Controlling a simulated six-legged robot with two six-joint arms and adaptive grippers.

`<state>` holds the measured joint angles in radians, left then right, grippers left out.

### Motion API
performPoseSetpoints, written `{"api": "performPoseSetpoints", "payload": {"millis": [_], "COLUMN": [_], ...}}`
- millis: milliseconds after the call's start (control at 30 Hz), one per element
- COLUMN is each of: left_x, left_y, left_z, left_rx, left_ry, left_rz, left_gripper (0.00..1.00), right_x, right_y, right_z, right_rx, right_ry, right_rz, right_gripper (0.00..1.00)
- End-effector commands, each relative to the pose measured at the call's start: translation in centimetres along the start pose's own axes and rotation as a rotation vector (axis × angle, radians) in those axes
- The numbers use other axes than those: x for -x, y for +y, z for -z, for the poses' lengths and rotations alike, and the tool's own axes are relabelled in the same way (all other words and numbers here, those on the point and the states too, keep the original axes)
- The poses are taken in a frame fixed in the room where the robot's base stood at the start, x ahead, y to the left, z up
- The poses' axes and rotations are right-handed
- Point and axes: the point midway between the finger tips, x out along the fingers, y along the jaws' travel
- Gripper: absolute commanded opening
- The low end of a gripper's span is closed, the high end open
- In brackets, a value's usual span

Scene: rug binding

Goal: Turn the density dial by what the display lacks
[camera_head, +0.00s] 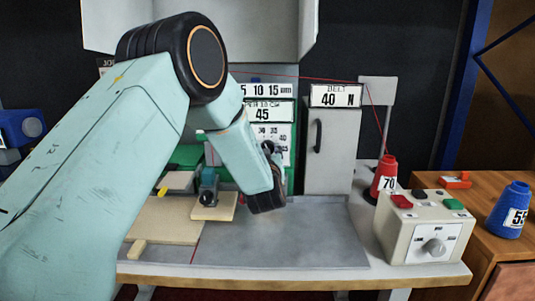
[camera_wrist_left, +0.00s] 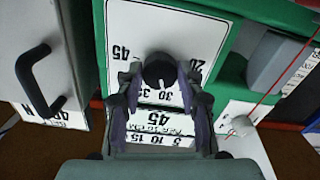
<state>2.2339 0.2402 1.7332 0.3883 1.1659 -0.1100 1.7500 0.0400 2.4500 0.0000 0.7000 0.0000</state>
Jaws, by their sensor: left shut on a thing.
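The black density dial (camera_wrist_left: 159,68) sits on a white scale plate (camera_wrist_left: 128,28) in the wrist view, where 45, 35, 30 and 20 can be read. A pale mark on the dial faces the 30 side; its exact setting is unclear. My left gripper (camera_wrist_left: 160,82) is shut on the dial, one finger on each side. In the head view, my left arm reaches across and its wrist partly hides the panel. The display (camera_head: 263,113) reads 45, labelled per 10 cm; it also shows in the wrist view (camera_wrist_left: 158,118). My right gripper is not in view.
A grey cabinet (camera_head: 341,150) with a black handle and a BELT 40 N sign stands right of the dial panel. A red cone (camera_head: 384,174) marked 70, a control box (camera_head: 425,228) and a blue cone (camera_head: 509,213) are further right. The front tabletop (camera_head: 300,240) is clear.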

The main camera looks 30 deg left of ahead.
Motion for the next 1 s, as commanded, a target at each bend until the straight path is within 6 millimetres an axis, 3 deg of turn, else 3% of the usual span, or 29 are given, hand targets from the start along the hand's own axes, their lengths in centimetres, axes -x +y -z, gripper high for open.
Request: {"api": "performPoseSetpoints", "payload": {"millis": [500, 1000], "left_x": [-0.1, -0.1], "left_y": [0.1, 0.2], "left_z": [0.3, 0.4], "left_rx": [0.456, 0.658], "left_ry": [0.011, 0.010], "left_rz": [-0.002, -0.004], "left_gripper": [0.06, 0.06], "right_x": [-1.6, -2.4], "right_y": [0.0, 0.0], "right_z": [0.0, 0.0], "right_rx": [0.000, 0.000], "right_ry": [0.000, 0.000], "right_rz": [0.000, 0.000], "right_gripper": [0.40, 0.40]}}
